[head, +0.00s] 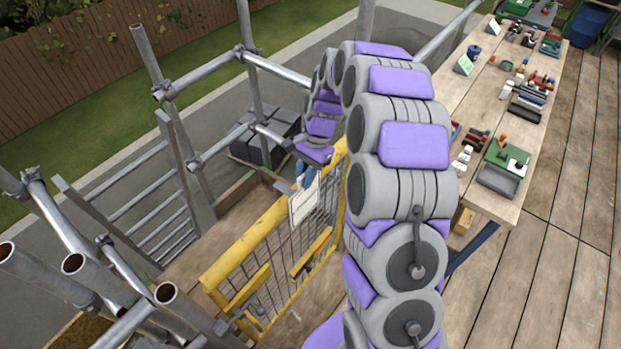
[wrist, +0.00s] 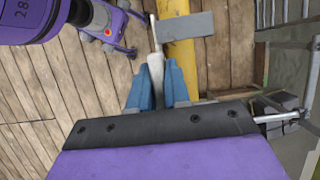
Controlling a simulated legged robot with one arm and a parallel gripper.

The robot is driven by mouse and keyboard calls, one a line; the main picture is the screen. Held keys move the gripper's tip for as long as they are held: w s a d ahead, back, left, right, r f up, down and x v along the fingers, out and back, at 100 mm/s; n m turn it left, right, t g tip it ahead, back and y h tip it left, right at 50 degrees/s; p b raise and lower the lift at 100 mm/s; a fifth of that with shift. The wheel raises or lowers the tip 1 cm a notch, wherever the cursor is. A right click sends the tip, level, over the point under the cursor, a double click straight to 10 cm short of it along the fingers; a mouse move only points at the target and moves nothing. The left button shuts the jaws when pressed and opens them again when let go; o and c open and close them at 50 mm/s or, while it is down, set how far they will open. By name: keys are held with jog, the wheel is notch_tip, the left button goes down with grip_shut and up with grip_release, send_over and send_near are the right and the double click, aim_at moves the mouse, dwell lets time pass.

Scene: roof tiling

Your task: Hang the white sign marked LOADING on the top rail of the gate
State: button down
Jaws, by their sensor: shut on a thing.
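The white sign (head: 303,205) hangs tilted below my gripper (head: 305,176) in the head view, close to the yellow gate (head: 238,258). Its lettering is too small to read. In the wrist view my gripper's blue fingers (wrist: 156,88) are shut on the sign, seen nearly edge-on (wrist: 155,64). A flat grey piece (wrist: 188,25) at its upper end reaches across above the gate's yellow top rail (wrist: 179,62). I cannot tell whether that piece touches the rail. My arm hides the gate's far end in the head view.
Scaffold tubes (head: 172,140) stand left of the gate. A long wooden bench (head: 500,90) with tools and small parts runs along the right. Dark stacked blocks (head: 262,135) lie beyond the gate. The plank deck (head: 565,230) is clear at the right.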

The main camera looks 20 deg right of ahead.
jog(key=shift+d+f, duration=0.25)
jog(key=shift+f, duration=0.4)
jog(key=shift+d+f, duration=0.25)
jog(key=shift+f, duration=0.4)
jog(key=shift+a+f, duration=0.35)
jog(key=shift+f, duration=0.4)
jog(key=shift+d, duration=0.15)
jog(key=c, duration=1)
grip_release()
jog(key=shift+d, duration=0.1)
